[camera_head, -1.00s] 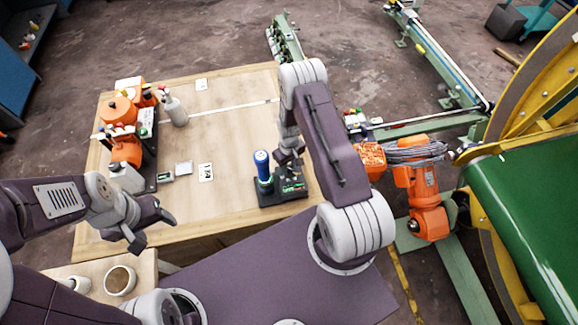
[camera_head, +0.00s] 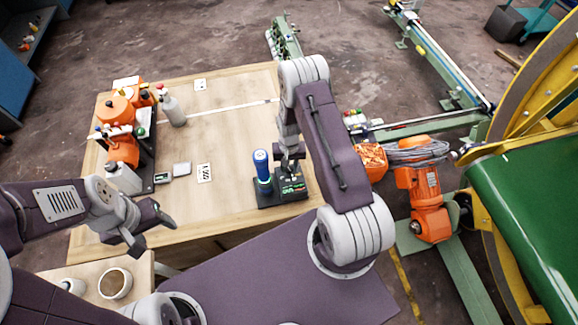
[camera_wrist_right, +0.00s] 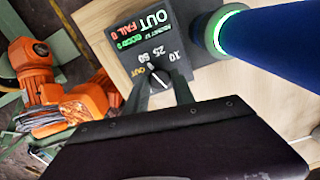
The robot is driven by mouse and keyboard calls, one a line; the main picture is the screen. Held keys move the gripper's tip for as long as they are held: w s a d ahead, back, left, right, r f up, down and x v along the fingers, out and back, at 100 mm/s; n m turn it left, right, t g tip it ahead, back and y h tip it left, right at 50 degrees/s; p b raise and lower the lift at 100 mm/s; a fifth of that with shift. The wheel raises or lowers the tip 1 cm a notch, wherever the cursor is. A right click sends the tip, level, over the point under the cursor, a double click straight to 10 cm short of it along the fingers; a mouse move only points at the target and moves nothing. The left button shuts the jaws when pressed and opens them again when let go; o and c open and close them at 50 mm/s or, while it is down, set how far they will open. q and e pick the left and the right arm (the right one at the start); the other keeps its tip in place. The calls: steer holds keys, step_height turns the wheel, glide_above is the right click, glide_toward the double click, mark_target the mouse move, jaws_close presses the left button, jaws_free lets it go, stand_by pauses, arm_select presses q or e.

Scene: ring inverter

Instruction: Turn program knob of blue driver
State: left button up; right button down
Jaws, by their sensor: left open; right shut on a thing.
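The blue driver (camera_head: 261,166) stands upright on a dark base near the table's right front edge. In the right wrist view its blue body (camera_wrist_right: 275,38) with a lit green ring fills the upper right. Beside it sits a dark control box (camera_head: 293,187) with lettering; its panel (camera_wrist_right: 135,32) reads "OUT" and "FAIL 0". The program knob (camera_wrist_right: 158,78), with a pale pointer line, lies by the marks 10, 25, 50 and OUT. My right gripper (camera_wrist_right: 160,90) is shut on the knob, its fingers on either side. My left gripper (camera_head: 152,232) is open and empty at the table's front left.
Orange devices (camera_head: 122,150) and a grey bottle (camera_head: 172,108) stand on the table's left. An orange robot arm (camera_head: 425,195) and a green machine stand right of the table.

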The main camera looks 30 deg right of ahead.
mark_target(289, 169)
stand_by(0.4)
steer(key=c, duration=1.1)
jaws_free()
steer(key=shift+o, duration=0.2)
steer(key=shift+s, duration=0.1)
step_height(289, 169, up, 9)
steer(key=b, duration=0.1)
